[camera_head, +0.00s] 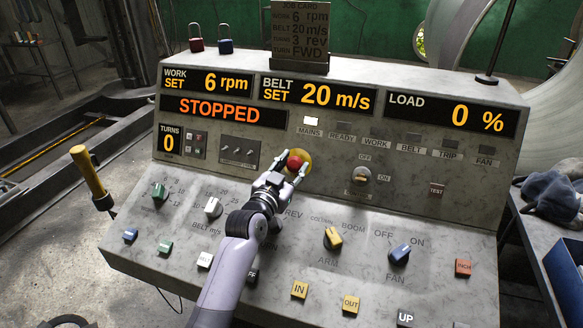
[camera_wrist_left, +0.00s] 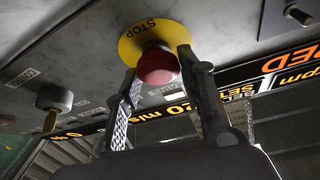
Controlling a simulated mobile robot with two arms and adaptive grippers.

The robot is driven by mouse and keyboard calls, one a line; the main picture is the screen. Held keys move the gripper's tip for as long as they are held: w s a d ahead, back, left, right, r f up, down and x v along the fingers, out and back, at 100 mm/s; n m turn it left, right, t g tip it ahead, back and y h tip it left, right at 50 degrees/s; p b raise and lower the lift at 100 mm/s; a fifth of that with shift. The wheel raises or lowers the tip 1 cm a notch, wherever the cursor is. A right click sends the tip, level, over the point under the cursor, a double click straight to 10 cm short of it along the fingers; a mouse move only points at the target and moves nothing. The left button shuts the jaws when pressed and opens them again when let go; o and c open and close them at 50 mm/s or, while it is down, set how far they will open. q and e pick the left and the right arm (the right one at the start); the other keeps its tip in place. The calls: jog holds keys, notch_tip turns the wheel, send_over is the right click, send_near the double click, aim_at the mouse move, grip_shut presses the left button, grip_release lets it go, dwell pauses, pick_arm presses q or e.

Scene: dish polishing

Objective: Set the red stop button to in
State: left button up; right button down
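The red stop button (camera_head: 294,162) stands on a yellow round plate on the sloped face of the grey console. In the left wrist view the red button (camera_wrist_left: 158,68) projects from the yellow plate (camera_wrist_left: 136,42) marked STOP. My left gripper (camera_head: 293,167) is at the button with its fingers apart. In the wrist view the fingers of the left gripper (camera_wrist_left: 158,72) lie on either side of the button, with no clear grip on it. I cannot tell if a finger touches it. The display (camera_head: 225,111) reads STOPPED. My right gripper is not in view.
Below lie knobs, including a yellow one (camera_head: 333,238) and a blue one (camera_head: 399,253). A yellow-handled lever (camera_head: 88,171) stands at the left. Two padlocks (camera_head: 225,46) sit on top.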

pick_arm(q)
jog(key=o, duration=0.4)
jog(key=shift+w+f, duration=0.15)
jog(key=v, duration=1.2)
